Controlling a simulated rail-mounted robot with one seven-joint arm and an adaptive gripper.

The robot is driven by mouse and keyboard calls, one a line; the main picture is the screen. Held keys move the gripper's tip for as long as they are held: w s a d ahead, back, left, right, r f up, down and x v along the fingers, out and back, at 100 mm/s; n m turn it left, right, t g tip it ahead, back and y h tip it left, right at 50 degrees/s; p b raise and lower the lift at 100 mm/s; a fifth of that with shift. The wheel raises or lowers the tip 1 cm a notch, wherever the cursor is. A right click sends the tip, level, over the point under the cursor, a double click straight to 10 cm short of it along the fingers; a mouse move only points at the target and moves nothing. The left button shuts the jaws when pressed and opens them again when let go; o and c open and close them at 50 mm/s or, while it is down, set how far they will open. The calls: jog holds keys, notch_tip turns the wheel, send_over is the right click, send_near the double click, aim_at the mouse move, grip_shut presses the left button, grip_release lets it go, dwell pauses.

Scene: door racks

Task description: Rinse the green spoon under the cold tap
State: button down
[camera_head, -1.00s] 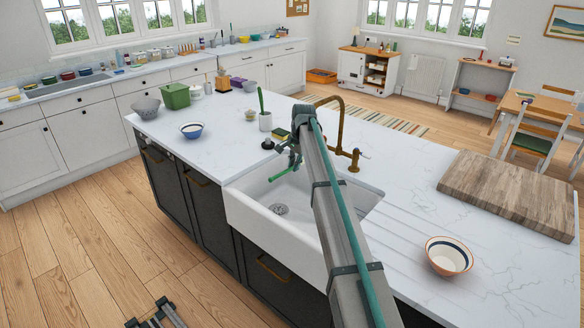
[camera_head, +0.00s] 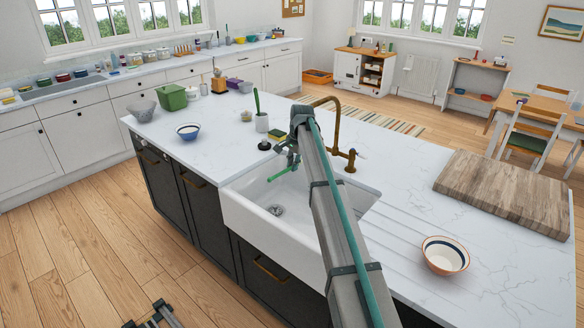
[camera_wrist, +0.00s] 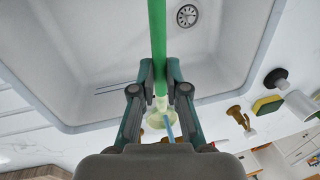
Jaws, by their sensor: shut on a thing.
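My gripper (camera_head: 290,158) is over the white sink (camera_head: 240,202), shut on the green spoon (camera_head: 281,169). In the wrist view, the spoon's green shaft (camera_wrist: 157,45) runs between the fingertips (camera_wrist: 159,82), and a paler green end shows below them. A thin pale blue streak (camera_wrist: 170,130) crosses near that end; I cannot tell whether it is water. The brass tap (camera_head: 338,125) stands behind the sink, its spout end hidden by my arm. Its lever (camera_head: 350,158) is to the right of the spout. The drain (camera_head: 276,210) shows in the sink, also in the wrist view (camera_wrist: 187,15).
A sponge (camera_head: 277,135), a black plug (camera_head: 264,146) and a white pot (camera_head: 262,123) stand beside the sink.

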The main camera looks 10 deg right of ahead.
jog(key=shift+s+d, duration=0.2)
jog(key=shift+d, duration=0.2)
jog(key=shift+w+a, duration=0.15)
jog(key=shift+a, duration=0.1)
jog(key=shift+w+a, duration=0.15)
jog(key=shift+a, duration=0.2)
jog(key=shift+d, duration=0.2)
jog(key=shift+s+d, duration=0.3)
jog(key=shift+d, duration=0.1)
jog(key=shift+s+a, duration=0.1)
jog(key=s+a+p, duration=0.1)
jog(key=s+a, duration=0.2)
jog(key=s, duration=0.4)
jog(key=shift+a, duration=0.25)
dwell(0.5)
dwell(1.2)
